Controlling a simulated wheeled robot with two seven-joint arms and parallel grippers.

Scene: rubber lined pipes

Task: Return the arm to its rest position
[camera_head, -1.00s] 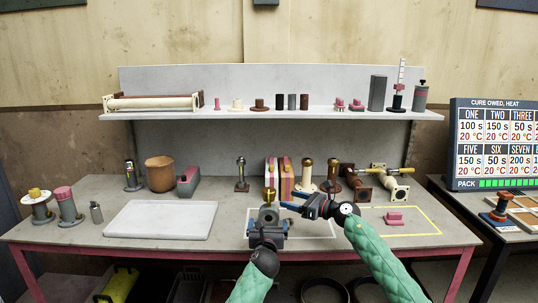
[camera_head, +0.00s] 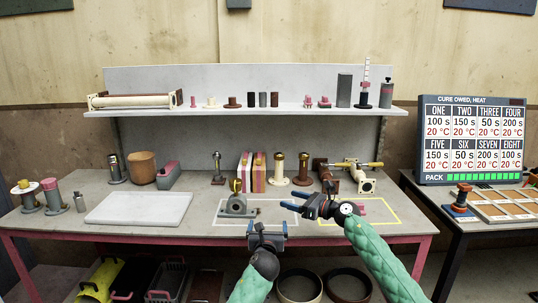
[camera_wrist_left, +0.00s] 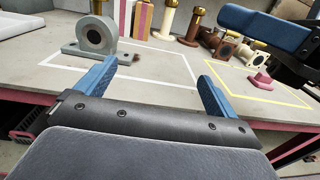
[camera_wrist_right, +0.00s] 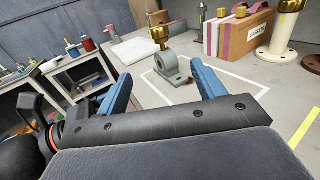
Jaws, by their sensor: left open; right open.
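My left gripper (camera_head: 267,230) is open and empty at the front edge of the workbench, in front of a grey block with a round bore (camera_head: 237,206). In the left wrist view the block (camera_wrist_left: 96,36) stands beyond the left finger, apart from it. My right gripper (camera_head: 297,202) is open and empty above the bench, to the right of the block, between the white and yellow outlines. In the right wrist view the block (camera_wrist_right: 172,68) shows beyond and between the open fingers (camera_wrist_right: 160,88). Nothing is held.
A pink part (camera_head: 375,207) lies in the yellow outline, partly behind my right arm. Flanged pipes (camera_head: 302,170) and striped slabs (camera_head: 252,172) stand behind. A white slab (camera_head: 138,208) lies left. A side table (camera_head: 480,222) stands right.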

